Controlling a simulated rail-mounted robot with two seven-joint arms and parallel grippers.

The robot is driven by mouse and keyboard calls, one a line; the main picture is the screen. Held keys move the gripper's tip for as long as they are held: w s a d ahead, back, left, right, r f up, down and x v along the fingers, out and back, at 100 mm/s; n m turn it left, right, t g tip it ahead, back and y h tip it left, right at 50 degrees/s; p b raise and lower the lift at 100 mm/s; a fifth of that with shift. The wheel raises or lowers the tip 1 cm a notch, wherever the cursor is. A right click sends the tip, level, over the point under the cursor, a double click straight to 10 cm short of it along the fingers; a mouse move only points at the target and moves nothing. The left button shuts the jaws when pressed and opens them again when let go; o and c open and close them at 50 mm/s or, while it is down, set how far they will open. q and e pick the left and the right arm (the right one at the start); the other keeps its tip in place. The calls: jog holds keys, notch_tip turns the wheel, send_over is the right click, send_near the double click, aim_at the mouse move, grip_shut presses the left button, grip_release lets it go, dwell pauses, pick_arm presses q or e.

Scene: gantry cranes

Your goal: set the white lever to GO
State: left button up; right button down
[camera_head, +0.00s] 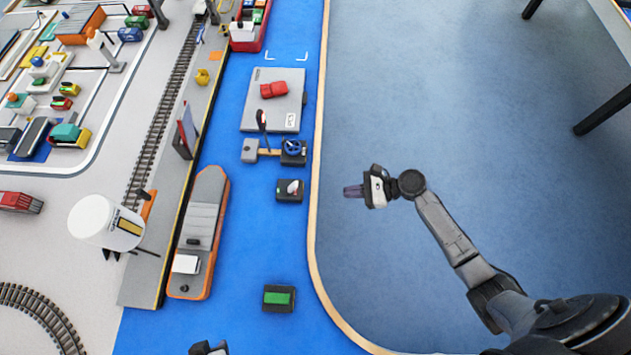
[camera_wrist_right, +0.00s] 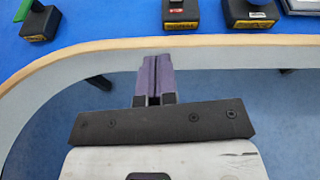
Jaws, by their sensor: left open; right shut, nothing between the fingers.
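The white lever (camera_head: 293,187) sits on a small dark box (camera_head: 289,197) on the blue mat, near the wooden table edge. Its setting is too small to read. In the right wrist view, a dark box with a red patch and a yellow label (camera_wrist_right: 181,24) stands at the top edge, cut off; its lever is not visible there. My right gripper (camera_head: 353,191) is shut and empty, right of the lever box, out over the floor beyond the table edge. It also shows in the right wrist view (camera_wrist_right: 154,75).
A box with a green top (camera_head: 278,298) stands nearer. An orange boat (camera_head: 200,235) lies left. The raised wooden rim (camera_head: 312,240) borders the table.

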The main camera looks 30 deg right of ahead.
pick_arm(q)
jog(key=shift+w+d+f, duration=0.2)
jog(key=shift+w+f, duration=0.15)
jog(key=shift+f, duration=0.25)
pick_arm(e)
jog(key=shift+w+d+f+m+t, duration=0.35)
jog(key=shift+w+d+m+t, duration=0.25)
jog(key=shift+d+m, duration=0.25)
pick_arm(q)
jog(key=shift+b, duration=0.3)
pick_arm(e)
jog(key=shift+a, duration=0.1)
send_near(296, 187)
jog(key=w+a+f+b, duration=0.1)
jog(key=w+a+f, duration=0.2)
jog(key=a+f, duration=0.1)
jog(key=shift+w, duration=0.2)
pick_arm(q)
jog(key=shift+f, duration=0.45)
pick_arm(e)
jog(key=shift+w+a+r, duration=0.3)
jog(key=shift+a+r, duration=0.05)
jog(key=shift+a, duration=0.1)
pick_arm(q)
jog(key=shift+d, duration=0.1)
